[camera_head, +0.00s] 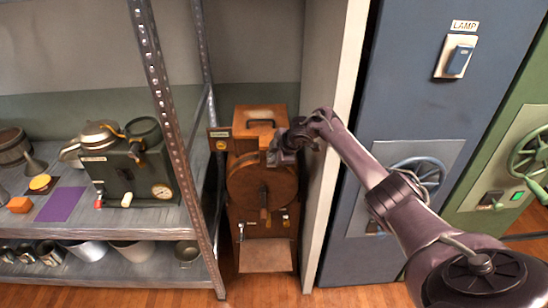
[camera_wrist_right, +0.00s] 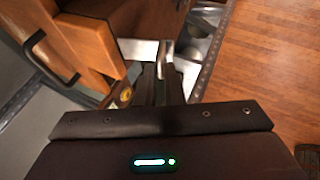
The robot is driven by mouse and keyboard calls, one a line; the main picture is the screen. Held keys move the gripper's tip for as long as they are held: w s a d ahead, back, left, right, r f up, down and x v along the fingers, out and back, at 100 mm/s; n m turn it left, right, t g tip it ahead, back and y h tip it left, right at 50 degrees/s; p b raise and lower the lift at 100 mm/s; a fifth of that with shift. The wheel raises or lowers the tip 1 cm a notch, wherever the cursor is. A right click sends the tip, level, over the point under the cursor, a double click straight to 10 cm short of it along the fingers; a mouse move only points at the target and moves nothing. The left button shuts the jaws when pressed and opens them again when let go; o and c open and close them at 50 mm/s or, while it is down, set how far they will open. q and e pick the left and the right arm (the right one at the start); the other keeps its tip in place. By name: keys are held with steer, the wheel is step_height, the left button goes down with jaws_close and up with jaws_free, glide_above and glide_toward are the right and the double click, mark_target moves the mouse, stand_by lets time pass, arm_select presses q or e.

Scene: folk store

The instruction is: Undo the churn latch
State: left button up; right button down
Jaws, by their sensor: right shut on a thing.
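The churn (camera_head: 262,183) is a wooden cabinet with a round drum on its front and a dark handle on its top. It stands on the floor between the metal shelf and a pale post. My right gripper (camera_head: 277,156) is at the churn's upper right front, beside the top of the drum. In the right wrist view its dark fingers (camera_wrist_right: 168,84) are close together on a small metal piece, which I take for the churn latch (camera_wrist_right: 166,52). The fingers partly hide it. The churn's wooden body (camera_wrist_right: 90,42) fills the left there. My left gripper is not in view.
A metal shelf (camera_head: 130,215) on the left bears a dark green machine (camera_head: 130,170) with a gauge. On the right stand a blue cabinet (camera_head: 400,110) with a lamp switch (camera_head: 458,58) and a handwheel, and a green cabinet. Wooden floor is free in front.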

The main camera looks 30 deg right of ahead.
steer(key=shift+r, duration=0.1)
stand_by(0.5)
steer(key=c, duration=1.5)
jaws_free()
steer(key=shift+d, duration=0.1)
steer(key=shift+c, duration=0.2)
steer(key=a+b+v, duration=0.1)
steer(key=v, duration=0.6)
steer(key=shift+d+r, duration=0.35)
steer(key=shift+d, duration=0.2)
